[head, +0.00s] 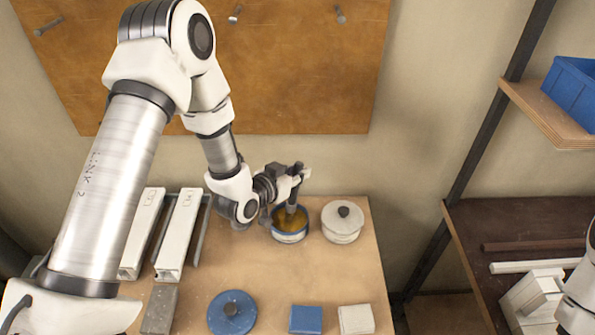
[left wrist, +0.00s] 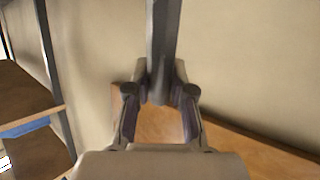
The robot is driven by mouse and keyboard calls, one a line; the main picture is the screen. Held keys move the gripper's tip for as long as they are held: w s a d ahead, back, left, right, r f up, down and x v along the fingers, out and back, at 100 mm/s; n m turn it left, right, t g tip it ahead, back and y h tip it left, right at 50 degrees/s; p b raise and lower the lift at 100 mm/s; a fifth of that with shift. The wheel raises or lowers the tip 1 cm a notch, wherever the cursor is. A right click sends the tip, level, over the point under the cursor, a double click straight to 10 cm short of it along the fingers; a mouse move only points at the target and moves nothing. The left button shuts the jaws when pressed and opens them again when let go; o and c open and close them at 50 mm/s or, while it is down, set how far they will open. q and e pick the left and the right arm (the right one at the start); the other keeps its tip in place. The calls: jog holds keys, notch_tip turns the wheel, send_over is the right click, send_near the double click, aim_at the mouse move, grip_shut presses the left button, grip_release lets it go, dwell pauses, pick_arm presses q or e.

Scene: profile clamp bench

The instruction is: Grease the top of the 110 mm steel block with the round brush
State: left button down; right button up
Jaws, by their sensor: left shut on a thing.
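My left gripper (head: 298,176) is shut on the dark grey handle of the brush (left wrist: 163,40). It holds the brush upright over the blue pot (head: 290,238), and the brush's lower end reaches down into the amber grease (head: 296,219). The bristles are hidden. The left wrist view shows both fingertips (left wrist: 159,94) closed around the handle. A speckled grey block (head: 159,309), which looks like the steel block, lies at the table's front left; no size is readable on it. My right gripper is out of view.
A white lidded pot (head: 341,224) stands right of the blue pot. A round blue lid (head: 231,313), a blue pad (head: 306,319) and a white pad (head: 356,319) lie in front. The table's middle (head: 245,265) is clear.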

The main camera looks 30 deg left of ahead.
pick_arm(q)
jog(key=shift+r+p, duration=2.4)
jog(key=shift+r, duration=1.1)
